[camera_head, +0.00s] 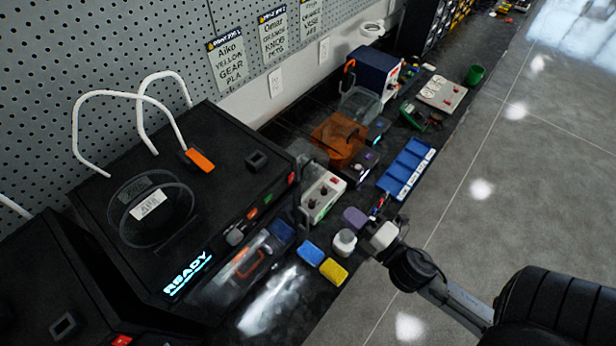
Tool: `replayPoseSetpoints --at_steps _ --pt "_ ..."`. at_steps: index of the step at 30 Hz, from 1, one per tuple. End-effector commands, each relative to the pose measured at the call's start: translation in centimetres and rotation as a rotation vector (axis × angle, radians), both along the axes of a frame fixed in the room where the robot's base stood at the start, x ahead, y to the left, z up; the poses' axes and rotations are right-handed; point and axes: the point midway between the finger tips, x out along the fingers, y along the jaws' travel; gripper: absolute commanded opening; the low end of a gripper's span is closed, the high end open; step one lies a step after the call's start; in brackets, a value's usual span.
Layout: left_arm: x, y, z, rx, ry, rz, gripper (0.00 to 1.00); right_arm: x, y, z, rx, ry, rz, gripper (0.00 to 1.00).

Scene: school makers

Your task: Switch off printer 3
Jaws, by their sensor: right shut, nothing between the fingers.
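A large black printer (225,165) stands left of centre, with a lit "READY" display (187,273) on its front. A small red switch (291,178) is at the right end of its front, with green and orange buttons (260,205) beside it. A second black printer (40,290) is cut off at the lower left, with a red switch (122,341) at the bottom edge. I cannot read a number on either printer. My right gripper (368,226) is shut and empty over the bench edge, right of the READY printer and apart from it. My left gripper is out of view.
A white control box (322,195) stands right of the READY printer. A white jar (344,242) and blue and yellow blocks (333,271) lie near my right gripper. A blue tray (405,168) is farther back. The floor (500,190) at right is clear.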

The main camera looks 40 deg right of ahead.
Motion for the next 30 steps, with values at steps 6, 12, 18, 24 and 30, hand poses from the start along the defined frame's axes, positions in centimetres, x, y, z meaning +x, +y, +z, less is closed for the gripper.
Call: replayPoseSetpoints --at_steps 6,12,18,24,30 --pt "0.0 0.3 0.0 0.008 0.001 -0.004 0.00 -0.1 1.4 0.7 -0.072 -0.049 0.081 0.00" --pt "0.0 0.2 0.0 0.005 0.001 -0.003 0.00 -0.1 1.4 0.7 -0.093 -0.049 0.079 0.00" --pt "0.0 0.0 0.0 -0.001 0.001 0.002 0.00 -0.1 1.4 0.7 -0.090 -0.049 0.078 0.00" --pt "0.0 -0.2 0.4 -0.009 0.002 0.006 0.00 0.8 1.5 1.0 -0.089 -0.050 0.078 0.00" --pt "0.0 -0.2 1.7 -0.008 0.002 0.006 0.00 3.9 1.7 1.6 -0.091 -0.052 0.079 0.00"
